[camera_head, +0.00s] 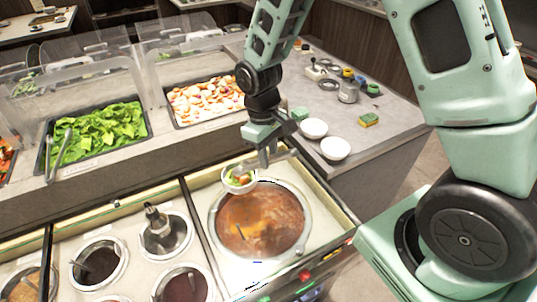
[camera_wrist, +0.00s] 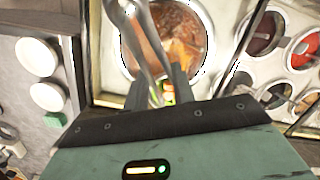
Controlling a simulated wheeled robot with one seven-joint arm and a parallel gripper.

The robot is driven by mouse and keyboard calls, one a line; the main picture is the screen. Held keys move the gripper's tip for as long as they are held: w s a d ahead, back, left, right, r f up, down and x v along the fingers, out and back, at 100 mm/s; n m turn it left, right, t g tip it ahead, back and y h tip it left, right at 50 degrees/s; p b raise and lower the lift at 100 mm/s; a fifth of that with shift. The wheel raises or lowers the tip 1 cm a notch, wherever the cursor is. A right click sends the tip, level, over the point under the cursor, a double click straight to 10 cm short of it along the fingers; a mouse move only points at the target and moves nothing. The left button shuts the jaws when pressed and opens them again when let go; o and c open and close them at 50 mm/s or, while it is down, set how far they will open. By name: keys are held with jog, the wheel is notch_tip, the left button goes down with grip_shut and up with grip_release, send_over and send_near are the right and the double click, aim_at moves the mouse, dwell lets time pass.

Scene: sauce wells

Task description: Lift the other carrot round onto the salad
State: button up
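A small white bowl (camera_head: 227,187) with green leaves and orange pieces is just left of and below my gripper, at the well's rim. Bits of green and orange (camera_wrist: 168,92) show between the fingers. I cannot make out a single carrot round or whether the tongs hold one.
The round well (camera_head: 262,222) holds a reddish-brown liquid. Smaller wells with dark sauces (camera_head: 98,262) lie to the left. Trays of lettuce (camera_head: 100,130) and of sliced pieces (camera_head: 203,100) stand behind clear guards. Two white bowls (camera_head: 335,149) and a sponge (camera_head: 369,119) sit on the right counter.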

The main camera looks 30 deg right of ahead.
notch_tip(320, 180, up, 8)
jog(key=p, duration=0.6)
dwell(0.6)
